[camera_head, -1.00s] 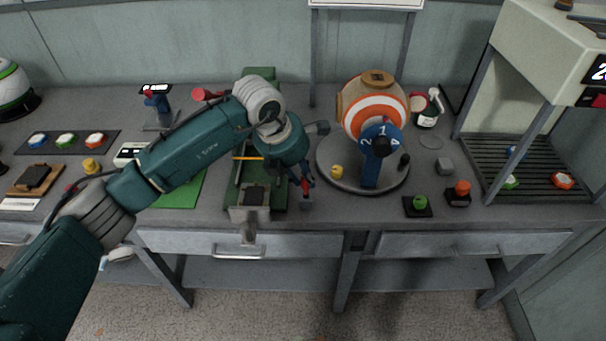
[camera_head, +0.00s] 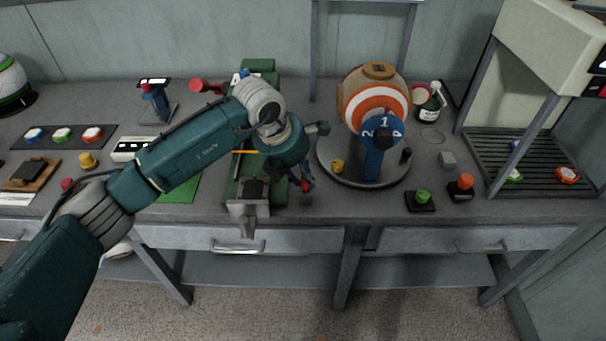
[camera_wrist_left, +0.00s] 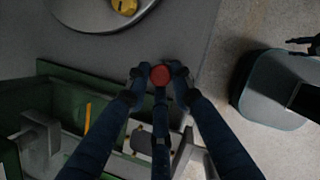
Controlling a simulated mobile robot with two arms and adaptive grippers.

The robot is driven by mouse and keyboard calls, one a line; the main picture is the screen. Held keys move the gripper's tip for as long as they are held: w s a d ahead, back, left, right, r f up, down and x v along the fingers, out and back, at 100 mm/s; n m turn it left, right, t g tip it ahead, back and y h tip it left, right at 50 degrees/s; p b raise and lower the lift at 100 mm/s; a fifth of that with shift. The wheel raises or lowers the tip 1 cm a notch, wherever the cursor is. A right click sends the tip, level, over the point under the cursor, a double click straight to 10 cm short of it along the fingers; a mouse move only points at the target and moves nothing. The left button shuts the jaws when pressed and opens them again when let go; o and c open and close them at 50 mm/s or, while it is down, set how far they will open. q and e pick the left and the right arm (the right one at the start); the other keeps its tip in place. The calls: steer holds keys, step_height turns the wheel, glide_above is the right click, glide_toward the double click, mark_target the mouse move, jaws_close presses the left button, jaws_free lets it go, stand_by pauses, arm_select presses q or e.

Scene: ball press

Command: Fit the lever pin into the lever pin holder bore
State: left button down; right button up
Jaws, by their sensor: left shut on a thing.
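My left gripper (camera_head: 305,184) reaches down at the right side of the green press (camera_head: 279,190), near the front edge of the bench. In the left wrist view its fingers (camera_wrist_left: 159,76) are closed around a small part with a round red end (camera_wrist_left: 160,75), which I take to be the lever pin. A bit of red (camera_head: 306,185) also shows between the fingers in the head view. The rest of the pin is hidden by the fingers. I cannot make out the lever pin holder bore in either view.
A round grey base (camera_head: 345,177) carries the orange and white ball (camera_head: 362,88) and blue numbered dial (camera_head: 387,121), right of the gripper. Green (camera_head: 423,195) and orange (camera_head: 466,181) buttons stand farther right. A grey vice-like part (camera_head: 248,210) juts over the bench's front edge.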

arm_select(q)
steer(key=shift+f+b, duration=0.7)
steer(key=shift+f, duration=0.2)
steer(key=c, duration=1.4)
jaws_free()
steer(key=v, duration=1.2)
